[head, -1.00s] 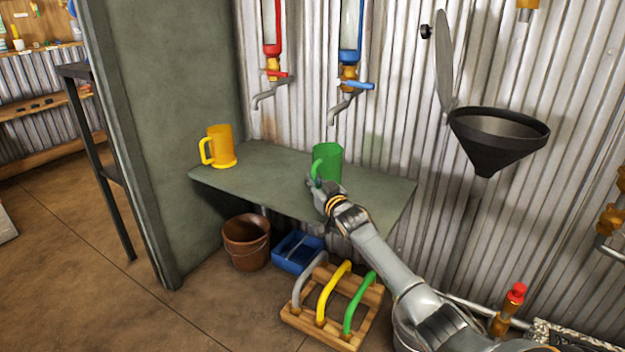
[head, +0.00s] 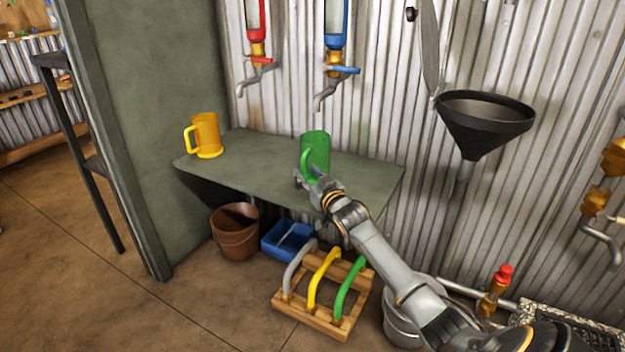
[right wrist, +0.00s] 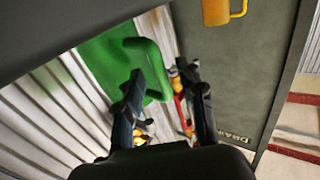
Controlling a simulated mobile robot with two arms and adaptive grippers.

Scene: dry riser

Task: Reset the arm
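The green mug (head: 318,148) stands upright on the grey-green shelf (head: 250,165), its handle towards the left front. My right gripper (head: 306,181) is at the near side of the mug, close to the lower end of its handle. In the right wrist view, the two dark fingers (right wrist: 163,75) are spread apart with nothing clamped between them. The green mug (right wrist: 103,68) and its handle lie beyond the left finger; contact cannot be told. My left gripper is not in view.
A yellow mug (head: 206,134) stands at the shelf's left end. Red (head: 258,60) and blue (head: 339,68) taps hang above. A funnel (head: 481,125) is at right. A bucket (head: 235,232), blue bin (head: 287,241) and wooden rack (head: 300,313) with coloured handles stand below.

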